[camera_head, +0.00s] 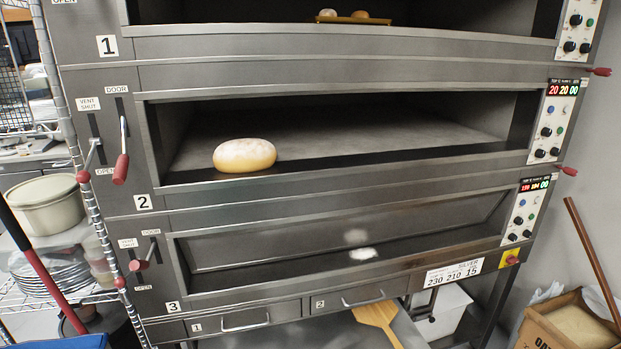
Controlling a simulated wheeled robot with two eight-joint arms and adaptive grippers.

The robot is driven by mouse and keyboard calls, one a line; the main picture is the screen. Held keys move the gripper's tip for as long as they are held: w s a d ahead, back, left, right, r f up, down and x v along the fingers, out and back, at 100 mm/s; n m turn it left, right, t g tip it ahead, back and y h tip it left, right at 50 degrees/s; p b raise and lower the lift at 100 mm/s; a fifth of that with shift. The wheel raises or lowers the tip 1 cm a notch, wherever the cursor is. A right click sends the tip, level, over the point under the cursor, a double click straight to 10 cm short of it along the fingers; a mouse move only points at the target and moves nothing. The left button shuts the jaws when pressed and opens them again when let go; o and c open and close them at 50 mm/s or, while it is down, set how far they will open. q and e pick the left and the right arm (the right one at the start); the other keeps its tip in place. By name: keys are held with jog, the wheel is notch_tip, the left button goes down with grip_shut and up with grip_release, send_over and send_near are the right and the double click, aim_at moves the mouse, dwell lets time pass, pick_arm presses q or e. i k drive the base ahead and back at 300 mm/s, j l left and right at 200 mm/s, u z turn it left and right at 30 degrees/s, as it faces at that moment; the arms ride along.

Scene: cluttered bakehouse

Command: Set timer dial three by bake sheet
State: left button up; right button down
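The control panel of deck 3 (521,215) is at the lower right of the oven. Its display (534,185) shows red, yellow and green digits; the green ones at the right seem to read 00. Below it are small buttons and black dials, including an upper one (518,220) and a lower right one (527,233); their markings are too small to read. The bake sheet (454,272) is a white card on the front below deck 3, reading SILVER, 230, 210, 15. Neither of my grippers shows in the head view.
Deck 2 (143,202) holds a round loaf (245,155) near its front. Red-tipped levers (121,168) stick out at left and right. A cardboard box (571,325), a brown pole (593,262) and a wooden peel (378,318) are low down. Shelving stands left.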

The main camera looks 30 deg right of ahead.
aim_at(518, 220)
jog(key=i+l+z, duration=0.2)
jog(key=i+l, duration=0.3)
jog(key=z, duration=2.4)
jog(key=k+l+u, duration=0.15)
jog(key=l, duration=0.2)
jog(key=k+l+u, duration=0.2)
jog(key=l, duration=0.2)
jog(key=k+l+u, duration=0.15)
jog(key=i+l+z, duration=0.1)
jog(key=i+l, duration=0.8)
jog(key=i, duration=0.3)
jog(key=i+l+z, duration=0.15)
jog(key=i+l, duration=0.3)
jog(key=i, duration=0.15)
